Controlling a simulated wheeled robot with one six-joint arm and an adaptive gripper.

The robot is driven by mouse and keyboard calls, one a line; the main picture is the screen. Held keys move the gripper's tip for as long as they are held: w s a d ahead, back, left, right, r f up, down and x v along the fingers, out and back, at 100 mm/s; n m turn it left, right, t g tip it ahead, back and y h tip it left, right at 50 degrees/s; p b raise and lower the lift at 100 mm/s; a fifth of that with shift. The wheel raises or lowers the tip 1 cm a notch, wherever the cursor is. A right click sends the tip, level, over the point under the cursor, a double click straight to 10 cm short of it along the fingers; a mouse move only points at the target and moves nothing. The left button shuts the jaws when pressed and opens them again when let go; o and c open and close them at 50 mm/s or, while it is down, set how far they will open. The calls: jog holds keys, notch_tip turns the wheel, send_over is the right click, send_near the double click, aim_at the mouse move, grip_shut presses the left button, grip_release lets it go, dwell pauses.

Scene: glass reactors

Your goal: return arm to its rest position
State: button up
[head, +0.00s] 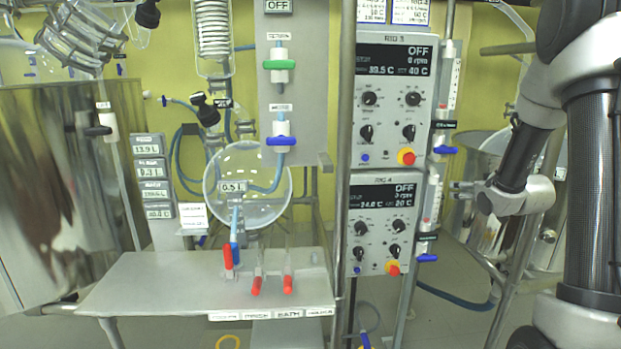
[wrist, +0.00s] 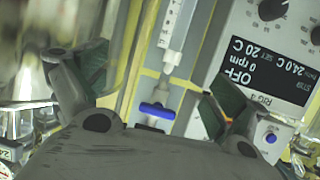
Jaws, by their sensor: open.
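My arm (head: 592,190) stands at the right of the head view, bent at the elbow, with its wrist reaching left. A blue valve handle (wrist: 157,110) on a clear tube shows in the gap between the fingers, farther off. I cannot tell its distance from the fingers.
The control boxes RIG 3 (head: 394,100) and RIG 4 (head: 384,225) stand left of my gripper. A metal post (head: 345,170) is left of them. A round glass flask (head: 247,186) hangs over a grey shelf (head: 150,283) with red-handled valves. A shiny vessel (head: 60,190) stands far left.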

jog(key=s+d+f+m+g+h, duration=0.1)
jog(key=s+f+g, duration=0.45)
jog(key=s, duration=0.35)
jog(key=s+a+g, duration=0.3)
jog(key=s+g, duration=0.1)
jog(key=s, duration=0.7)
jog(key=s+a+r+y, duration=0.1)
jog(key=s+a+r, duration=0.6)
jog(key=s, duration=0.2)
jog(key=s+a+r+n+y, duration=0.1)
jog(key=s+a+r, duration=0.6)
jog(key=s, duration=0.2)
jog(key=shift+s, duration=0.4)
